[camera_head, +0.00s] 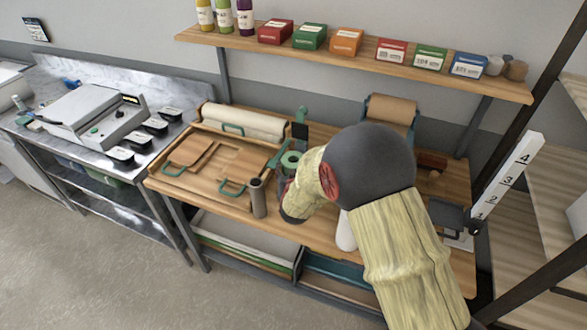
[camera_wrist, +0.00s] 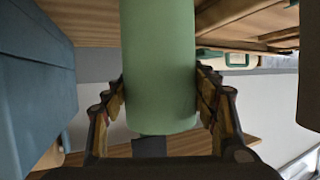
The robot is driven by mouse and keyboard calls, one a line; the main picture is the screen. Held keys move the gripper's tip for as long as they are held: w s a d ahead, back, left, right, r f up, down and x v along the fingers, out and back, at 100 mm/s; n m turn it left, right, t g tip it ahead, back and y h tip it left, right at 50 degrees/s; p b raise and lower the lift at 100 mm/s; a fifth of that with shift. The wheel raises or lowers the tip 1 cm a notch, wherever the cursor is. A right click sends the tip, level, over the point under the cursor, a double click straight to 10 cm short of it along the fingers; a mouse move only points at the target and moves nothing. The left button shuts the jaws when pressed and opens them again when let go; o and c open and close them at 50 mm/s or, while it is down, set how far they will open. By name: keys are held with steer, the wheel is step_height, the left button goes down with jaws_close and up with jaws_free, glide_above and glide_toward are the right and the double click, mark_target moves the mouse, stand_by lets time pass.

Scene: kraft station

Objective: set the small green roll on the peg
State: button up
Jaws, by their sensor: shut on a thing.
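The small green roll (camera_wrist: 160,65) fills the middle of the wrist view, between the two fingers of my gripper (camera_wrist: 160,88). The gripper is shut on its sides. In the head view the roll (camera_head: 291,159) shows its pale green round end with a dark hole, above the wooden bench; my arm covers most of my gripper. A green upright piece with a dark block (camera_head: 300,131) stands just behind the roll. I cannot make out the peg for certain. A dark grey block (camera_wrist: 149,147) shows beyond the roll's end in the wrist view.
A brown cylinder (camera_head: 257,198) stands upright left of my gripper. Wooden boards with green handles (camera_head: 232,187) and a white roll (camera_head: 243,122) lie to the left. A brown paper roll (camera_head: 390,110) stands behind my arm. A shelf (camera_head: 350,60) with boxes runs above.

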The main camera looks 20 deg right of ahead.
steer(key=shift+r, duration=0.1)
steer(key=o, duration=1.3)
steer(key=shift+c, duration=0.2)
steer(key=o, duration=0.4)
steer(key=v, duration=1.2)
